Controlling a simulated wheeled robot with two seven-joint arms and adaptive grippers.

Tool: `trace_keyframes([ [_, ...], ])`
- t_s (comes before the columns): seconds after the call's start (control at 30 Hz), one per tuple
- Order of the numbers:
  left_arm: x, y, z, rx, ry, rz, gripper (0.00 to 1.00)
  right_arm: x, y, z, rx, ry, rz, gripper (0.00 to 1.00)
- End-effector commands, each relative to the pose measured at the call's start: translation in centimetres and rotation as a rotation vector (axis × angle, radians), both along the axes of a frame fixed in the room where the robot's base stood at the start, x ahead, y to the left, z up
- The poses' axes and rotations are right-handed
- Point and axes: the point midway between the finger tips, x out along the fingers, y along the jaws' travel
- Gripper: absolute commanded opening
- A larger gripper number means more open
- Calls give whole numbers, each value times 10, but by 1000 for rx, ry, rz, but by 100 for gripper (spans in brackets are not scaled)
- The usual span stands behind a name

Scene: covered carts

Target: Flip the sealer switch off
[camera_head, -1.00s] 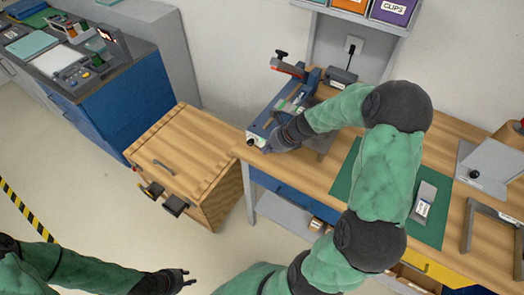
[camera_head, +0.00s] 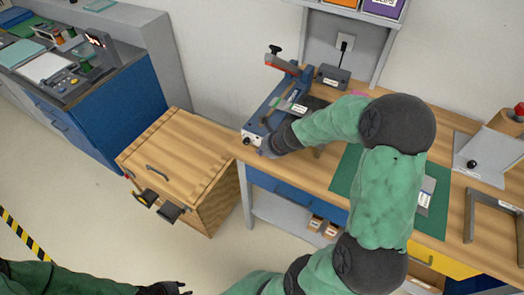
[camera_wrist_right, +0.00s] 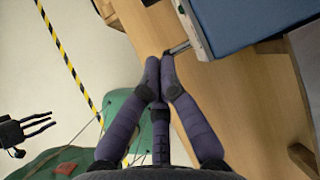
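The sealer (camera_head: 262,118) is a long blue machine with a raised red-tipped arm, on the wooden bench. Its pale front panel (camera_head: 253,138) faces me and has a small black knob or switch (camera_head: 247,141); its position is too small to tell. My right gripper (camera_head: 266,150) is at the right of this panel, its tips hard to make out. In the right wrist view, its dark fingers (camera_wrist_right: 160,60) are together, with nothing seen between them. A thin grey piece from a blue body (camera_wrist_right: 240,22) is beside the tips; contact is unclear. My left gripper (camera_head: 178,287) is empty, fingers spread in the wrist view (camera_wrist_right: 38,127).
A wooden crate-like cart (camera_head: 172,160) with dark handles stands left of the bench. A green mat (camera_head: 346,172) lies to the right of the sealer, partly behind my right arm. A grey power box (camera_head: 333,76) is behind the sealer.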

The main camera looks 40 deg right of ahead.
Motion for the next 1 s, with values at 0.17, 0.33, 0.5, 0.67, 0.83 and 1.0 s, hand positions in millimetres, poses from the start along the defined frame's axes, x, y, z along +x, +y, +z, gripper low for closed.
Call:
trace_keyframes([
  [0.17, 0, 0, 4, 0, 0, 0, 32, 2, -4, 4, 0, 0, 0, 0],
  [0.33, 0, 0, 10, 0, 0, 0, 32, 4, -10, 7, 0, 0, -1, 0],
  [0.5, 0, 0, 11, 0, 0, 0, 32, 5, -13, 8, 0, 1, 0, 0],
  [0.67, 0, 0, 11, 0, 0, 0, 32, 5, -13, 8, 0, 0, 0, 0],
  [0.83, 0, 0, 13, 0, 0, 0, 32, 5, -13, 10, 0, 0, 0, 0],
  [1.0, 0, 0, 25, 0, 0, 0, 32, 6, -16, 22, 0, 0, 2, 0],
])
